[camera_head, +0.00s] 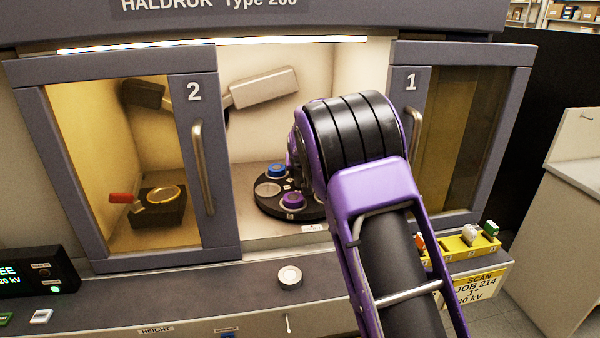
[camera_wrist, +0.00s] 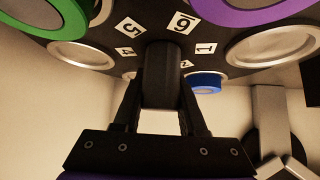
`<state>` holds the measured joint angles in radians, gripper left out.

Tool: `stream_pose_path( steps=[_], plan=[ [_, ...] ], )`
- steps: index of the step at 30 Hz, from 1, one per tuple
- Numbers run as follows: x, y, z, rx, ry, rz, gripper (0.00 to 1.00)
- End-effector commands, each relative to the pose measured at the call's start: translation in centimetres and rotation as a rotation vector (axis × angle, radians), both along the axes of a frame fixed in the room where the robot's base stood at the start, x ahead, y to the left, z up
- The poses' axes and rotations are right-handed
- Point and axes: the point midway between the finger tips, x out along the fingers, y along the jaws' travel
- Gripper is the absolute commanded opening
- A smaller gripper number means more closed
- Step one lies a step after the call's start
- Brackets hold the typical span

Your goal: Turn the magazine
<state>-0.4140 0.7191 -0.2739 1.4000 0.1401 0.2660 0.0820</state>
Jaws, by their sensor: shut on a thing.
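The magazine (camera_head: 269,206) is a black round turntable inside the lit chamber, with pockets around its edge. In the head view it shows a blue piece (camera_head: 276,170), a purple piece (camera_head: 293,201) and a bare silver pocket (camera_head: 268,188); my arm covers its right part. In the wrist view the magazine (camera_wrist: 152,27) shows number labels 5, 6, 1 and others, with green, purple and blue pieces at its edge. My gripper (camera_wrist: 162,95) is shut on the black post at its middle. The head view hides the fingers behind my arm.
Sliding doors 2 (camera_head: 190,150) and 1 (camera_head: 425,130) flank the open middle gap that my arm passes through. A block (camera_head: 160,208) stands behind door 2. A small round piece (camera_head: 289,277) sits on the front ledge. A yellow rack (camera_head: 463,246) is at right.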

Motion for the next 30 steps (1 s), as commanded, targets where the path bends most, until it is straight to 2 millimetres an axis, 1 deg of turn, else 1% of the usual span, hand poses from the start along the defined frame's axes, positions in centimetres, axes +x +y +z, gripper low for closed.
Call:
stream_pose_path(
  steps=[5, 24, 30],
  plan=[
    [0.0, -0.1, -0.3, 0.003, 0.004, 0.033, 0.00],
    [-0.2, 0.7, -0.5, 0.002, 0.007, 0.363, 0.00],
    [-0.3, 0.9, -0.3, 0.000, 0.005, 0.402, 0.00]
  ],
)
